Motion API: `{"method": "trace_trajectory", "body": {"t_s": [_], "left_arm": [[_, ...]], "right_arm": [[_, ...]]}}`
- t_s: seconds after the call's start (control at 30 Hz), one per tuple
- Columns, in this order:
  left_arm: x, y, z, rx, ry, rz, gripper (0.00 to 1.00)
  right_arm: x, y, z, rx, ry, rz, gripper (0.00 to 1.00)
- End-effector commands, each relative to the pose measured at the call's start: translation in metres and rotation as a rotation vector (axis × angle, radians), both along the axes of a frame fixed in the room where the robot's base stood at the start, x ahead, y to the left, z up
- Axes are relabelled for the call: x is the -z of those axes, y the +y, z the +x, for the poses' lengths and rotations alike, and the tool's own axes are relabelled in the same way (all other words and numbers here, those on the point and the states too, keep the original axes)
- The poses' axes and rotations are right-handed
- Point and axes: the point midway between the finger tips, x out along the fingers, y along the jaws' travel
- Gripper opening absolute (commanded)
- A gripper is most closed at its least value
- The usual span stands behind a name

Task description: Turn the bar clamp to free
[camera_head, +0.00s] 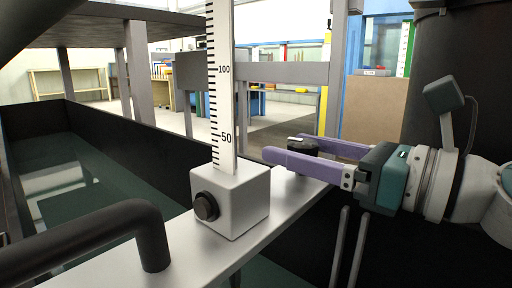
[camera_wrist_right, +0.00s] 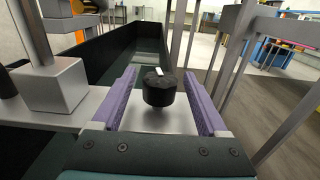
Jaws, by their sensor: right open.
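The bar clamp appears to be the black round knob (camera_head: 302,146) with a white mark on top, standing on the pale metal bar (camera_head: 205,255). In the right wrist view the knob (camera_wrist_right: 159,92) stands upright, its white mark pointing roughly away from my wrist. My right gripper (camera_head: 283,147) is open, its two purple fingers on either side of the knob. In the wrist view, gaps show between the knob and both fingers (camera_wrist_right: 160,75). In the head view the near finger hides the knob's lower part. My left gripper is not in view.
A white block (camera_head: 240,205) with a black side knob (camera_head: 206,206) carries an upright scale (camera_head: 221,90) left of my gripper. A dark curved rail (camera_head: 95,230) is at lower left. The dark-walled flume (camera_head: 120,140) lies behind. Grey uprights (camera_head: 337,70) stand beyond the gripper.

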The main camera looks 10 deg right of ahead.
Motion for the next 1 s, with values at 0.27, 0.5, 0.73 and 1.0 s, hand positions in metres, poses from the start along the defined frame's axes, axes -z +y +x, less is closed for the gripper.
{"method": "trace_trajectory", "body": {"t_s": [0.27,0.5,0.73,1.0], "left_arm": [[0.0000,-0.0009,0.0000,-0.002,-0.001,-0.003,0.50],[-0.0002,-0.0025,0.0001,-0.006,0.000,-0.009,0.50],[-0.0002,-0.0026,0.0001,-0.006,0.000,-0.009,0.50],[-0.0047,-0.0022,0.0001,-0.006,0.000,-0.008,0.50]], "right_arm": [[0.0000,-0.0002,-0.0003,0.000,0.000,0.000,0.54],[0.0000,-0.0003,-0.0004,0.000,0.000,0.000,0.27],[0.0000,-0.0004,-0.0003,0.000,-0.001,-0.001,0.01],[-0.0014,-0.0001,-0.0003,0.012,0.001,0.001,0.00]]}}
